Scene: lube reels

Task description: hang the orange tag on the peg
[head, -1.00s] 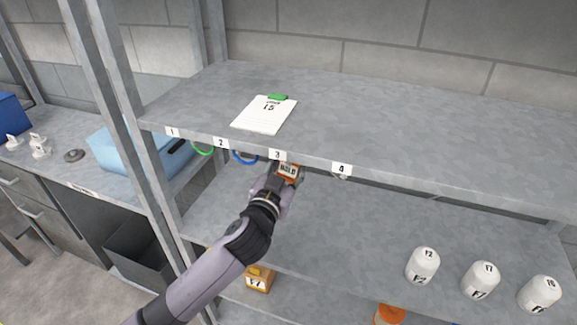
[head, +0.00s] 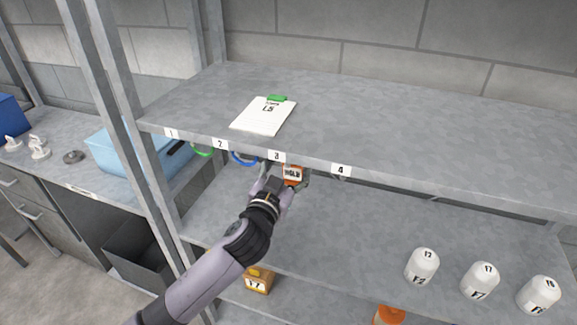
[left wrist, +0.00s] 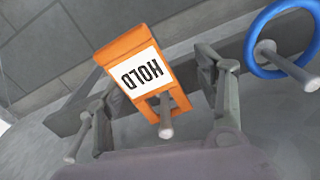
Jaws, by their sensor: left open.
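The orange tag (head: 292,175) with a white HOLD label hangs below the upper shelf's front edge, near label 3 (head: 277,156). In the left wrist view the tag (left wrist: 128,47) appears upside down, and a grey peg (left wrist: 166,118) sticks out through its slot. My left gripper (head: 284,176) is open around the tag. In the left wrist view its fingers (left wrist: 165,100) stand on either side of the tag, apart from each other; whether one still touches it I cannot tell. My right gripper is not in view.
A blue ring (left wrist: 256,42) hangs on the neighbouring peg (left wrist: 290,68); a green ring (head: 203,152) hangs further left. An empty peg (left wrist: 74,148) is on the other side. White bottles (head: 423,266) stand on the lower shelf, whose middle is clear. A clipboard (head: 262,117) lies above.

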